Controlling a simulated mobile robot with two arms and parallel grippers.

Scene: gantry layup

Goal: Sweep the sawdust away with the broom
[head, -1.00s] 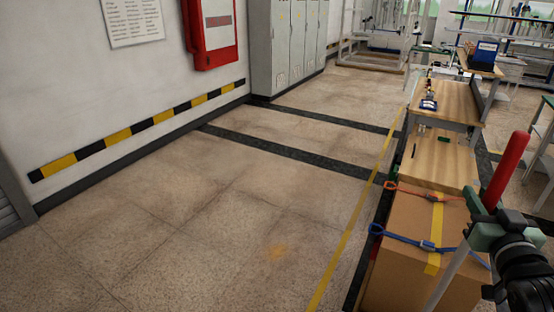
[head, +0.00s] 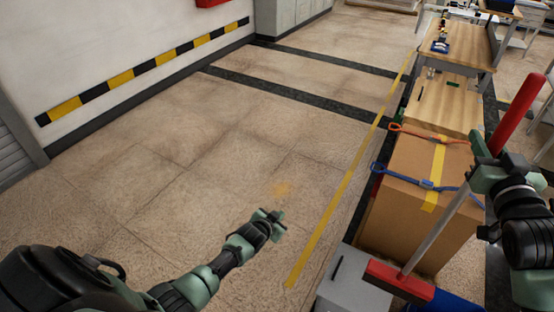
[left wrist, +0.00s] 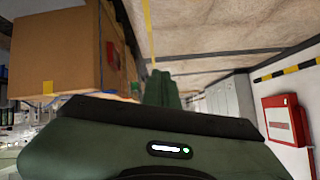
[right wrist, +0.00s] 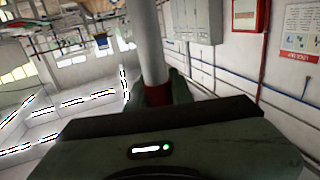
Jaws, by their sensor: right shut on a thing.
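The sawdust (head: 282,190) is a faint orange-yellow patch on the tiled floor, left of the yellow line. The broom (head: 437,236) has a red handle grip, a grey shaft and a red head at its lower end. My right gripper (head: 490,176) is shut on the broom just below the red grip, and the broom is tilted. Its shaft also shows in the right wrist view (right wrist: 147,40). My left gripper (head: 270,220) is over the floor near the sawdust, empty, its fingers seemingly together in the left wrist view (left wrist: 165,90).
A cardboard box (head: 405,210) with blue and orange straps stands right of the yellow floor line (head: 335,203). A grey box (head: 338,285) is in front of it, near the broom head. Wooden benches (head: 450,105) run behind. The floor at left is clear up to the wall.

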